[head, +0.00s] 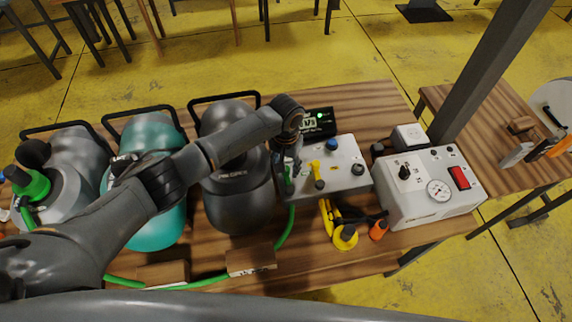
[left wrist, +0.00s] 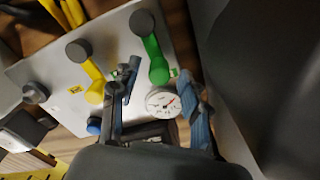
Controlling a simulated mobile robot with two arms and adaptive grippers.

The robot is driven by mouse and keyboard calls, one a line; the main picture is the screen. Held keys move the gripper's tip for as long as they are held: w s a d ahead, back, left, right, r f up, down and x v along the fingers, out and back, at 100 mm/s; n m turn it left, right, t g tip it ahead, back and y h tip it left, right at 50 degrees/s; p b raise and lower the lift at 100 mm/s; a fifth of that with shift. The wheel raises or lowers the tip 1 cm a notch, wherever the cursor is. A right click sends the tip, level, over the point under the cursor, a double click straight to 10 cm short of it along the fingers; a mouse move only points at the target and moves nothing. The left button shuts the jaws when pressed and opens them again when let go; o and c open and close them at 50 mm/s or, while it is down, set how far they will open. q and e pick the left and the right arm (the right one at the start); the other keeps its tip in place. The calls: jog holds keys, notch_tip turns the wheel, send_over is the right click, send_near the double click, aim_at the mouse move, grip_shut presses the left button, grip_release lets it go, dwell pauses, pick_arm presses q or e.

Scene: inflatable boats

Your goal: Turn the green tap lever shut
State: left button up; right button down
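The green tap lever (left wrist: 154,52), with a dark round knob, stands on a light grey valve panel (head: 345,184). In the left wrist view it runs from its green base near a round gauge (left wrist: 162,102) toward the top edge. My left gripper (left wrist: 161,80) is open, one finger on each side of the lever's base end; I cannot tell whether either touches it. In the head view my left gripper (head: 289,165) is over the panel's left end and hides most of the green lever. My right gripper is not in view.
A yellow lever (left wrist: 92,80) is beside the green one. A dark grey boat bundle (head: 238,205) is close left of the panel. A white box with a gauge (head: 428,198) stands to the right. A green hose (head: 286,228) and yellow-and-black cables (head: 331,219) lie in front.

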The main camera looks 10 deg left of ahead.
pick_arm(q)
jog(key=shift+r, duration=0.1)
notch_tip(320, 180, up, 12)
dwell(0.5)
dwell(0.5)
